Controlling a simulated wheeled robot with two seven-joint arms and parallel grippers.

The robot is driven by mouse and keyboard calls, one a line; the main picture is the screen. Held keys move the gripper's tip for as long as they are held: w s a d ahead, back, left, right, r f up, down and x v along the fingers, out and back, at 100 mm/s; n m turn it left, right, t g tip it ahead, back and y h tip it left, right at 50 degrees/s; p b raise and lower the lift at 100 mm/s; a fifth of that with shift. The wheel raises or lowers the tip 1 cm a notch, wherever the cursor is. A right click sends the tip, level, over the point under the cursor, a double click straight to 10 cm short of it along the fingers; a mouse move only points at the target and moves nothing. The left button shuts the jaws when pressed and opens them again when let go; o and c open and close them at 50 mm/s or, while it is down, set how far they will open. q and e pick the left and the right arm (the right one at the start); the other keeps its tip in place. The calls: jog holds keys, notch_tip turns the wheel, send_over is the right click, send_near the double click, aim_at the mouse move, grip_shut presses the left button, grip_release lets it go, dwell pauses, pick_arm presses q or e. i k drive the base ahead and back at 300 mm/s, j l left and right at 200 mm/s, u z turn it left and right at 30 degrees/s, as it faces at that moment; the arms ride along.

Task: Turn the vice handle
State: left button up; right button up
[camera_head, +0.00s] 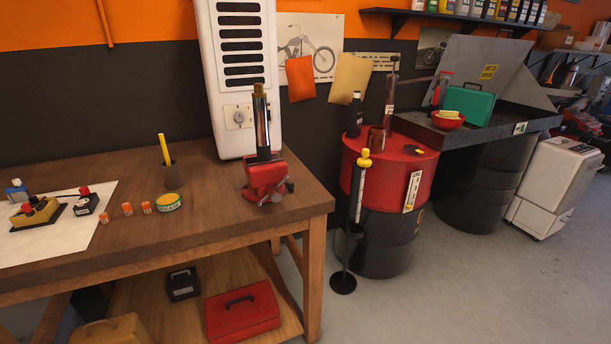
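A red vice (262,178) sits on the right end of the wooden workbench (210,226), near its front right corner. A dark metal tube with a brownish top (261,122) stands upright at the vice, apparently between its jaws. A small dark grey bar at the vice's front (283,189) looks like the vice handle, but it is too small to tell its exact angle. Neither of my grippers shows in the head view.
A white heater-like cabinet (240,72) stands behind the vice. Left on the bench are a pencil cup (172,175), a round tin (168,202) and several small cans. A red drum (385,167) and a thin black stand (343,281) are to the right. Grey floor (460,290) is clear at front right.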

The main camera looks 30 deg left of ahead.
aim_at(274, 193)
jog(key=u, duration=1.05)
